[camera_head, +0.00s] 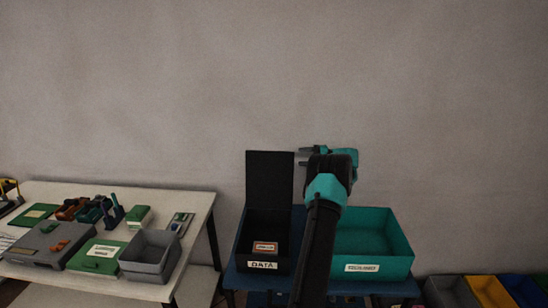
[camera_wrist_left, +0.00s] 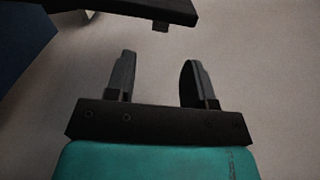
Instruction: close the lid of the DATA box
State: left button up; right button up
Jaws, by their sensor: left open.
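The black DATA box (camera_head: 261,234) stands on a blue table, with a white DATA label on its front. Its lid (camera_head: 269,178) is open and stands upright at the back. A small orange-brown item with a pale label (camera_head: 265,247) lies inside. My left gripper (camera_head: 303,156) is just right of the lid's upper edge, with its fingers pointing left. In the left wrist view the gripper (camera_wrist_left: 157,78) is open, with nothing between its fingers. A dark edge, likely the lid (camera_wrist_left: 130,10), shows ahead at the top of that view. My right gripper is not in view.
A teal bin (camera_head: 376,268) stands right of the DATA box, partly behind my arm. A white table (camera_head: 190,206) at left holds a grey bin (camera_head: 150,256), a grey case (camera_head: 52,243) and green boxes. Coloured bins (camera_head: 488,290) stand low at right. The wall behind is bare.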

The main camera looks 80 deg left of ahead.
aim_at(274, 156)
pick_arm(q)
jog(key=x, duration=1.2)
jog(key=shift+s, duration=0.2)
jog(key=shift+c, duration=0.4)
grip_shut()
